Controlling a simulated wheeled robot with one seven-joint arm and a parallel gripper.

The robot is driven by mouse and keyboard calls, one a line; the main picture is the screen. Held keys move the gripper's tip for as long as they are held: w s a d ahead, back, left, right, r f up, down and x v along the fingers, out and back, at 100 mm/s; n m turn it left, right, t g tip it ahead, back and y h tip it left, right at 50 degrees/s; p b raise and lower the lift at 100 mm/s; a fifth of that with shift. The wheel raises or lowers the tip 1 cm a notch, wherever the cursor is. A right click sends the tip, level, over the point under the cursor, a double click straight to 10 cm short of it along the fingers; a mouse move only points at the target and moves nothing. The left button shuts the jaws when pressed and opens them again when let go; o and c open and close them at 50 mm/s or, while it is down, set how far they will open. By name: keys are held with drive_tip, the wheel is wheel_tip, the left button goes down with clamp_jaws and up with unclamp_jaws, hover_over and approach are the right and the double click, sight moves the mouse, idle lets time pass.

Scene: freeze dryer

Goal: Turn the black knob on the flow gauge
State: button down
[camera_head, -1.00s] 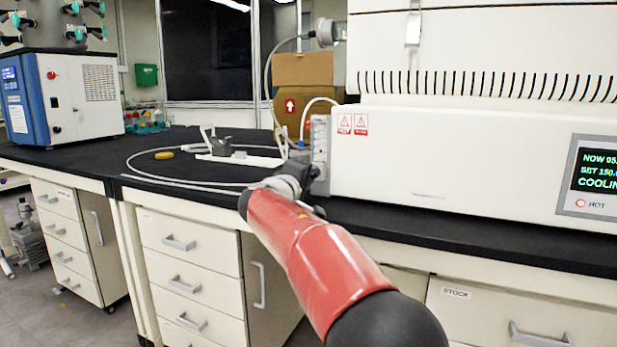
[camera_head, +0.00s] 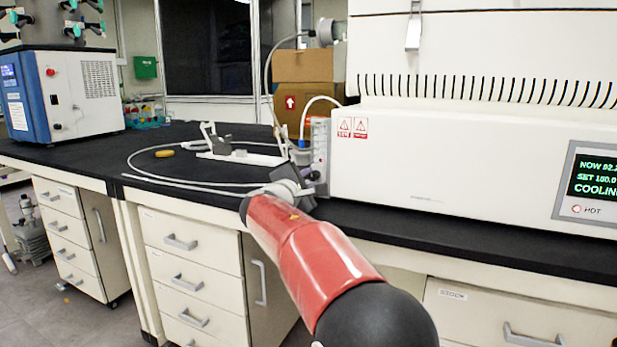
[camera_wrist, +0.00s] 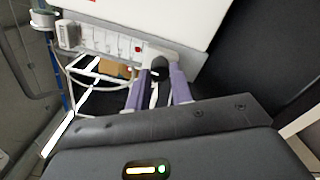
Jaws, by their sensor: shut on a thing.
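The flow gauge (camera_head: 320,148) is a slim clear upright block on the left end of the big white oven. It also shows in the wrist view (camera_wrist: 115,45), with a small red mark on it. The black knob (camera_wrist: 158,65) sits at the gauge's lower end in the wrist view. My gripper (camera_wrist: 160,76) has its two purple-grey fingers on either side of the knob, shut on it. In the head view my gripper (camera_head: 310,178) is at the foot of the gauge, and my wrist partly hides it; the knob cannot be made out there.
The white oven (camera_head: 450,160) fills the right of the black bench (camera_head: 420,225). A pale tube (camera_head: 180,181) loops on the bench left of my wrist. A white stand (camera_head: 240,155) and a yellow object (camera_head: 165,153) lie behind. Cardboard boxes (camera_head: 303,66) stand at the back.

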drive_tip(key=shift+a+f+n, duration=0.1)
drive_tip(key=shift+n, duration=0.3)
drive_tip(key=c, duration=1.2)
unclamp_jaws()
drive_tip(key=shift+c, duration=0.2)
drive_tip(key=b+v, duration=0.1)
drive_tip(key=v, duration=0.6)
drive_tip(key=shift+s+a, duration=0.15)
drive_tip(key=shift+s, duration=0.2)
drive_tip(key=shift+s, duration=0.1)
